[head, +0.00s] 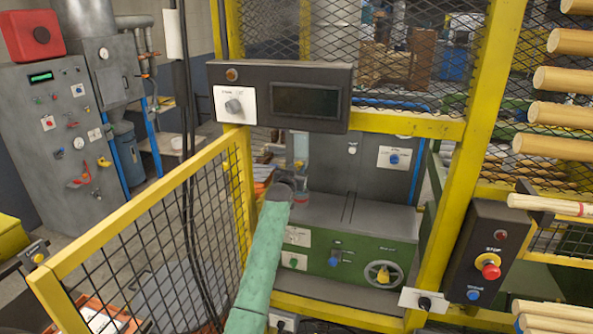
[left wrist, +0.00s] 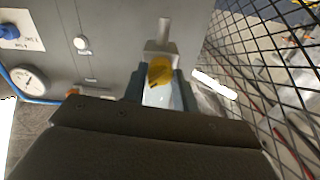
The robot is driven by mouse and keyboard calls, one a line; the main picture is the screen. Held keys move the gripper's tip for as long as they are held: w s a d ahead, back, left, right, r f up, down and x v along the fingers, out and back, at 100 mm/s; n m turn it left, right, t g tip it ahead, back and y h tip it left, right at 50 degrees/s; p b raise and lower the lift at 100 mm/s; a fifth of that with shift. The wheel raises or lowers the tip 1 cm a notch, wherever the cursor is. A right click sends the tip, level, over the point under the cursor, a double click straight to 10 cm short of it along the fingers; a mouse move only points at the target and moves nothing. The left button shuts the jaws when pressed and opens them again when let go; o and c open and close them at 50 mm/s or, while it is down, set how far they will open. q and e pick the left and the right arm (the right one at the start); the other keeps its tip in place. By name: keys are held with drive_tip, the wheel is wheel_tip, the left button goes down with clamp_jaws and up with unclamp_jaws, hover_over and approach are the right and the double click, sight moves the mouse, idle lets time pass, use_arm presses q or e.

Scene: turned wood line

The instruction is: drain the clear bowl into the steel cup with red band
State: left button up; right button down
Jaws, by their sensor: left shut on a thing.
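My left arm's green sleeve rises from the bottom of the head view, and my left gripper (head: 282,190) is at its far end above the grey machine top. In the left wrist view the two blue-grey fingers (left wrist: 161,92) are shut on a pale, see-through piece, which I take to be the clear bowl (left wrist: 156,97). A yellow patch shows just beyond it; I cannot tell whether it is contents or something behind. The bowl's rim and tilt cannot be made out. My right gripper is not in view.
A yellow mesh fence (head: 150,215) stands left of my arm. A dark display box (head: 300,97) hangs above the gripper. The green-fronted machine (head: 345,256) is below and right. A yellow post and a stop-button box (head: 487,262) stand farther right.

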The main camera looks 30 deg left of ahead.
use_arm(q)
drive_tip(key=shift+f+n, duration=0.1)
drive_tip(key=shift+n, duration=0.3)
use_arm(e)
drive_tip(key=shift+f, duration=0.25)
use_arm(q)
drive_tip(key=shift+n+b, duration=1.25)
drive_tip(key=shift+n, duration=7.45)
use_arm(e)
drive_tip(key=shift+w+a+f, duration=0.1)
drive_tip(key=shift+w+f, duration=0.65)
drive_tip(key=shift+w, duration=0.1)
use_arm(q)
drive_tip(key=o, duration=1)
drive_tip(key=shift+a, duration=0.1)
drive_tip(key=shift+c, duration=0.2)
